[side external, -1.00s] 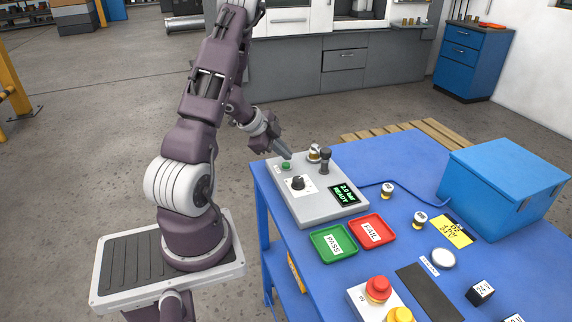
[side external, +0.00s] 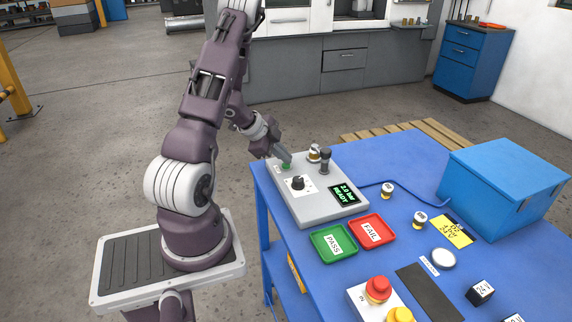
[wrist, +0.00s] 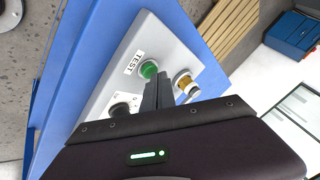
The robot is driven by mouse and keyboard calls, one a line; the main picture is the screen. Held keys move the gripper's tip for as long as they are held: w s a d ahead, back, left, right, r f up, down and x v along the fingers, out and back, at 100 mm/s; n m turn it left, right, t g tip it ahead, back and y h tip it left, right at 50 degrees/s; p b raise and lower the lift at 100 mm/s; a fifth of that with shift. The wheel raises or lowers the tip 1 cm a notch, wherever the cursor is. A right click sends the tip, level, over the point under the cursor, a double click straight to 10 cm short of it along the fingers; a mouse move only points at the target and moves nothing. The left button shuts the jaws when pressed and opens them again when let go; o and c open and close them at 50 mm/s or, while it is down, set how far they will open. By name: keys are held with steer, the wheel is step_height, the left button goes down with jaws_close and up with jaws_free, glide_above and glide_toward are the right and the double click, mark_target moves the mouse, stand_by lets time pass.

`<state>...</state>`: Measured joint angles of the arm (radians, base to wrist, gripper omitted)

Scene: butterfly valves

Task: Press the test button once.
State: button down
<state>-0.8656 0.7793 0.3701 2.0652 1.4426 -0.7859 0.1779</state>
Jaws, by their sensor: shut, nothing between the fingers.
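The green test button (side external: 286,167) sits at the back left corner of the grey test box (side external: 316,208). In the wrist view the green button (wrist: 148,69) stands beside the TEST label (wrist: 134,62). My gripper (side external: 287,160) is shut and empty, with its tips just over or beside the button. In the wrist view the fingertips (wrist: 158,82) overlap the button's right edge. I cannot tell whether they touch it. The box's display (side external: 345,194) reads 2.0 bar READY.
A black knob (side external: 298,183) is on the box, and a valve (side external: 314,153) and a dark clamp post (side external: 325,160) stand at its back. Green PASS (side external: 322,254) and red FAIL (side external: 387,239) trays lie in front. A blue bin (side external: 505,190) stands at the right.

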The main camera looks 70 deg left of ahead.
mark_target(284, 164)
steer(key=shift+f, duration=0.2)
steer(key=shift+r, duration=0.1)
stand_by(0.4)
steer(key=shift+r, duration=0.8)
steer(key=shift+r, duration=0.1)
steer(key=shift+r, duration=2.4)
